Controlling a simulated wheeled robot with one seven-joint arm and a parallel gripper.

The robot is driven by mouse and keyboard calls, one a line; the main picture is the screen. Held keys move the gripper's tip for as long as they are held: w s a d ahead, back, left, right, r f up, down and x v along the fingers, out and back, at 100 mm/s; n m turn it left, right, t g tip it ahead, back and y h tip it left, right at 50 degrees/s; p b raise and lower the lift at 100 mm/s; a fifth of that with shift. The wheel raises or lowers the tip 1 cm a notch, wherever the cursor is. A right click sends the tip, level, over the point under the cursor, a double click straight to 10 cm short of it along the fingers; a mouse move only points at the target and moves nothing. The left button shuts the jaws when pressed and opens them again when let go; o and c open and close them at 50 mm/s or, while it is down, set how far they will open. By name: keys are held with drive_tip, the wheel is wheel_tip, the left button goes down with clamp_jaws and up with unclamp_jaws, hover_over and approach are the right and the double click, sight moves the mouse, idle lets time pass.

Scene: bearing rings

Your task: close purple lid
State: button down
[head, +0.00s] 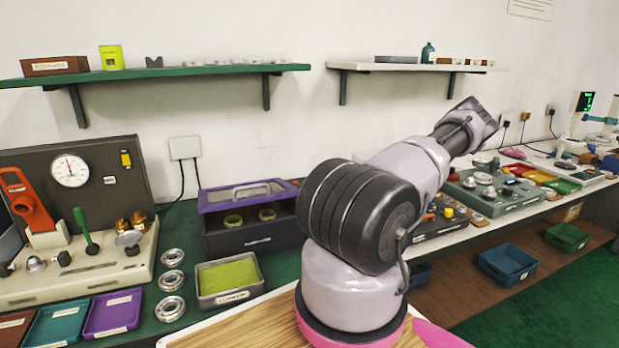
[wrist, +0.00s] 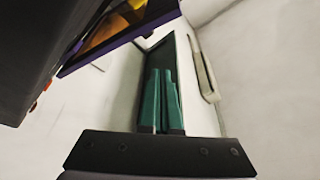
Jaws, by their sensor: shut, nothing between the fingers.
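The purple lid (head: 249,194) has a see-through window and a handle. It stands raised and tilted at the back of a dark box (head: 252,238), with its front edge above the opening. Two yellow-green rings (head: 233,220) show inside under it. My arm reaches up to the right in the head view, away from the box, and the fingertips cannot be made out there. In the wrist view my gripper (wrist: 161,95) has its teal fingers together and empty. A purple-edged panel with an amber middle (wrist: 115,30) is at the upper left there; I cannot tell if it is the lid.
A green-filled tray (head: 229,277) stands in front of the box, with metal rings (head: 171,281) to its left. A gauge panel (head: 80,180) stands further left. A green shelf (head: 155,74) hangs above. My arm hides the bench right of the box.

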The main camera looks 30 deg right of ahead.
drive_tip(key=shift+v, duration=0.8)
drive_tip(key=a+n+g+h, duration=0.1)
drive_tip(key=a+g, duration=0.1)
drive_tip(key=w+a+n+g, duration=0.1)
drive_tip(key=a+g, duration=0.1)
drive_tip(key=a+r+n+g+h, duration=0.1)
drive_tip(key=a, duration=0.1)
drive_tip(key=shift+w+a+n+g+h, duration=0.2)
drive_tip(key=shift+w+n+g+h, duration=0.1)
drive_tip(key=shift+w+g, duration=0.1)
drive_tip(key=a+r+n+g+h, duration=0.1)
drive_tip(key=a+n+g+h, duration=0.1)
drive_tip(key=a, duration=0.1)
drive_tip(key=a+r+n+g+h, duration=0.1)
drive_tip(key=h, duration=0.1)
drive_tip(key=shift+a+r, duration=0.2)
drive_tip(key=shift+r, duration=0.15)
drive_tip(key=a+r+n+h, duration=0.55)
drive_tip(key=r+h, duration=0.35)
drive_tip(key=r, duration=0.3)
approach(272, 197)
drive_tip(key=x, duration=0.5)
drive_tip(key=shift+w+f, duration=0.15)
drive_tip(key=shift+w, duration=0.1)
drive_tip(key=shift+f, duration=0.5)
wheel_tip(272, 197, down, 7)
drive_tip(key=s, duration=0.2)
drive_tip(key=shift+s+a+f, duration=0.15)
drive_tip(key=shift+a, duration=0.05)
